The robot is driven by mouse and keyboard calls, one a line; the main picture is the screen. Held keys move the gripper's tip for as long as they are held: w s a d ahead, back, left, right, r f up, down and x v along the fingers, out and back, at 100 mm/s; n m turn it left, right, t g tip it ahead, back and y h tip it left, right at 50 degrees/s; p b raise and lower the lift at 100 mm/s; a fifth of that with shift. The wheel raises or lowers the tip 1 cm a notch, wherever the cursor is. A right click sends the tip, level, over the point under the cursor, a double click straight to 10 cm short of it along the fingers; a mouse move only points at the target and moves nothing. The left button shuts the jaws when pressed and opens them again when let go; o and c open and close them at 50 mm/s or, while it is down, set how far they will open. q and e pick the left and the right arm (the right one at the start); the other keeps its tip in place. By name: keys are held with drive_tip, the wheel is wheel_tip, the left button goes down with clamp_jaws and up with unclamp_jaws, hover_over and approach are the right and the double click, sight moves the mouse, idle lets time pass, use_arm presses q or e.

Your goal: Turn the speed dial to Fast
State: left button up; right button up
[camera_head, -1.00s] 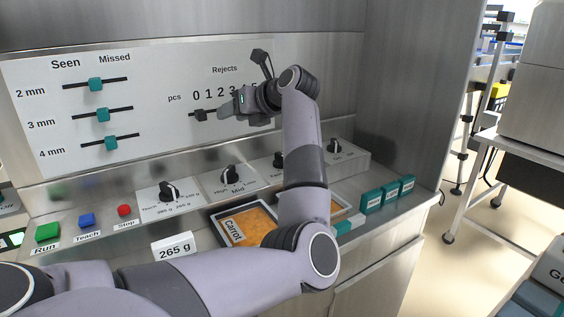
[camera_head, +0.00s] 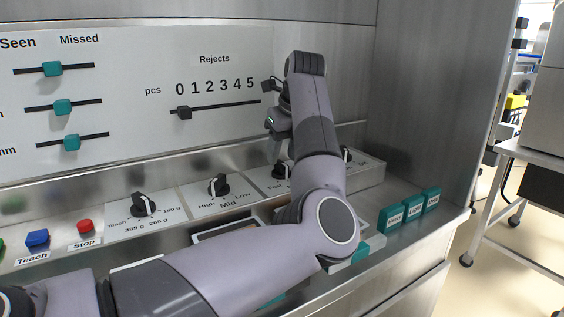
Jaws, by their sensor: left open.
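The speed dial (camera_head: 280,170) is a black knob on a pale panel, third in the row of dials. Part of a label starting with "Fa" shows below it. My left arm covers its right side, so its pointer setting cannot be read. My left gripper (camera_head: 277,123) is above the dial, in front of the wall behind it. It is open and seen mostly from the side, with its fingertips largely hidden by my arm. I see nothing held in it. My right gripper is not in view.
Left of the speed dial are a High/Mid/Low dial (camera_head: 219,187) and a gram-weight dial (camera_head: 143,205). Another dial (camera_head: 346,155) is partly hidden at right. The rejects slider (camera_head: 181,112) is on the board above. Teal blocks (camera_head: 411,210) stand at the right edge.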

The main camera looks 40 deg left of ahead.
use_arm(q)
drive_tip(key=shift+x, duration=1.15)
clamp_jaws()
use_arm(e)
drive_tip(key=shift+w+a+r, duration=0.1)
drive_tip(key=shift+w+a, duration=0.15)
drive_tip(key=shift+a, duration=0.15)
use_arm(q)
drive_tip(key=shift+m, duration=0.4)
drive_tip(key=m+t, duration=0.1)
drive_tip(key=m, duration=0.1)
drive_tip(key=m+t, duration=0.1)
drive_tip(key=m, duration=0.1)
drive_tip(key=shift+r+m+h, duration=0.1)
drive_tip(key=shift+m+h, duration=0.2)
drive_tip(key=shift+h, duration=0.1)
drive_tip(key=shift+a+m+t+h, duration=0.1)
drive_tip(key=shift+m+t+h, duration=0.4)
drive_tip(key=shift+m, duration=1.3)
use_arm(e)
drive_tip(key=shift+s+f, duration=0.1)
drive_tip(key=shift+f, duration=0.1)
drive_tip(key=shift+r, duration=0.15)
use_arm(q)
unclamp_jaws()
